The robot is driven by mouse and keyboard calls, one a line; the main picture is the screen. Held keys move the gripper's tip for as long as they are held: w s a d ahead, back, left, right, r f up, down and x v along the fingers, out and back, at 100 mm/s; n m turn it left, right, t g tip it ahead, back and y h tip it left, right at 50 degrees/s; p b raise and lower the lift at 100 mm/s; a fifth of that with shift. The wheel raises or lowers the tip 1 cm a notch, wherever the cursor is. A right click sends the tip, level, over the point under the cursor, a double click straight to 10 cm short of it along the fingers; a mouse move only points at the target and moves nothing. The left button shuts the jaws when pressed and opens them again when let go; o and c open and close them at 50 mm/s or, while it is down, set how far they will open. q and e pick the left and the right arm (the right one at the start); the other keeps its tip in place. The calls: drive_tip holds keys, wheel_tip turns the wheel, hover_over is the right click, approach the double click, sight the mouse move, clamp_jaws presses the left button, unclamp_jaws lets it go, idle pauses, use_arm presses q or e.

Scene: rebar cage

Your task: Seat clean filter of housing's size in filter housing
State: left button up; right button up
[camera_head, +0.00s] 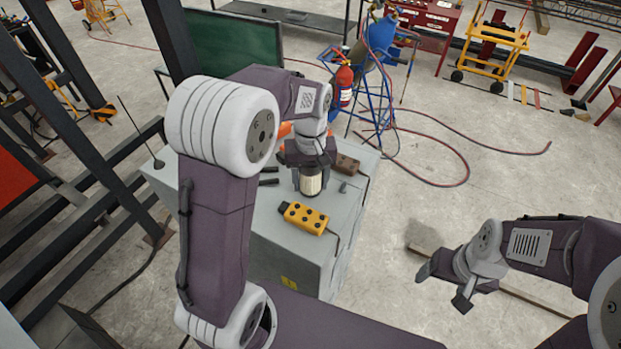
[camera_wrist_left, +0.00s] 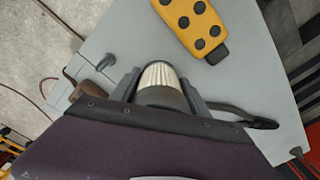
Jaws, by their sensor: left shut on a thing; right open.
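My left gripper (camera_head: 311,178) is shut on a cream pleated filter (camera_head: 311,185) above the grey cabinet top. In the left wrist view the filter (camera_wrist_left: 160,77) sits between the two dark fingers of the left gripper (camera_wrist_left: 160,88), with a dark grey part nearest the palm. I cannot tell whether its far end touches anything. I cannot make out the filter housing; the arm and gripper hide part of the cabinet top. My right gripper (camera_head: 443,287) is open and empty, off to the right of the cabinet over the floor.
A yellow control box with black buttons (camera_head: 305,218) lies on the grey cabinet (camera_head: 270,226), close to the filter; it also shows in the left wrist view (camera_wrist_left: 193,22). A brown block (camera_head: 347,164) lies behind on the right. A fire extinguisher (camera_head: 343,84) and hoses are beyond.

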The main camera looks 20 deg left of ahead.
use_arm(q)
drive_tip(key=shift+f, duration=0.1)
drive_tip(key=o, duration=1.6)
drive_tip(key=shift+o, duration=0.5)
wheel_tip(320, 180, up, 12)
drive_tip(key=shift+r+b, duration=0.15)
drive_tip(key=shift+b, duration=0.3)
